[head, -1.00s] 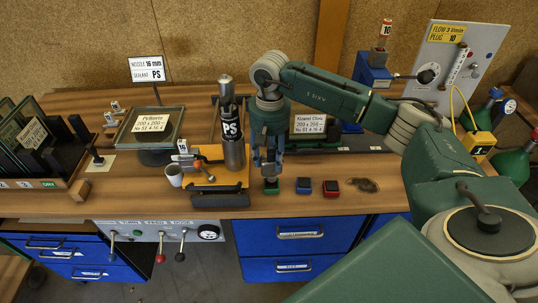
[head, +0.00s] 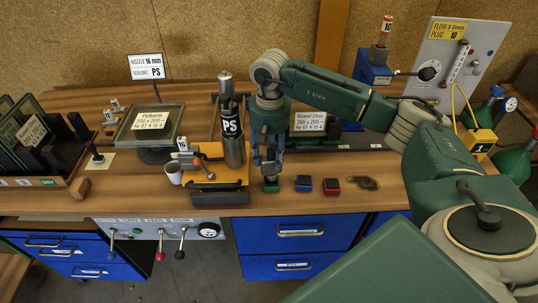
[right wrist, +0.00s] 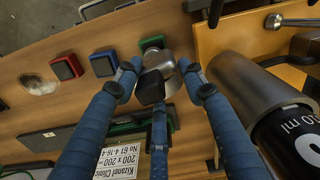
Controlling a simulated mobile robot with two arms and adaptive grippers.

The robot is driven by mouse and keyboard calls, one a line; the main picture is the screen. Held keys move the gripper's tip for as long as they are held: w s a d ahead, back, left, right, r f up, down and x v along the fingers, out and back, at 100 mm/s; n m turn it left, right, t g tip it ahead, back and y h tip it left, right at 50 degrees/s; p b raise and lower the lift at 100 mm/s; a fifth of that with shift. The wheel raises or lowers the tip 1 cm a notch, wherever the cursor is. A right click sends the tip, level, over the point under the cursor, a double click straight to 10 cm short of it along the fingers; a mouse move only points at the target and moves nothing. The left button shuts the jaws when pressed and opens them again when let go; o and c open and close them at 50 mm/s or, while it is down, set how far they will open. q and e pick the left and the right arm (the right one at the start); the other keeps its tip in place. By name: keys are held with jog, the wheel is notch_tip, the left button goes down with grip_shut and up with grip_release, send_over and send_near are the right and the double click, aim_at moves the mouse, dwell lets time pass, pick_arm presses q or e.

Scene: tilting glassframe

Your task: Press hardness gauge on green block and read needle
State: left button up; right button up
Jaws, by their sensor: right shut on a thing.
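My right gripper (head: 268,166) hangs down over the front of the table, right above the green block (head: 271,187). In the right wrist view its blue fingers (right wrist: 164,76) are shut on the gauge (right wrist: 158,70), a small metal cylinder with a dark end. The gauge is mostly hidden by the fingers in the head view. The green block also shows in the right wrist view (right wrist: 151,42), partly behind the gauge. The gauge's end is at or very close to the block; I cannot tell if they touch. I cannot read a needle. My left gripper is not in view.
A labelled glass frame (head: 312,122) lies behind.

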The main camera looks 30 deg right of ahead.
jog(key=shift+s+f, duration=0.1)
jog(key=shift+f, duration=0.25)
dwell(0.7)
jog(key=shift+r, duration=0.9)
jog(key=shift+r+p, duration=1.5)
jog(key=shift+r, duration=1.2)
jog(key=shift+f, duration=0.1)
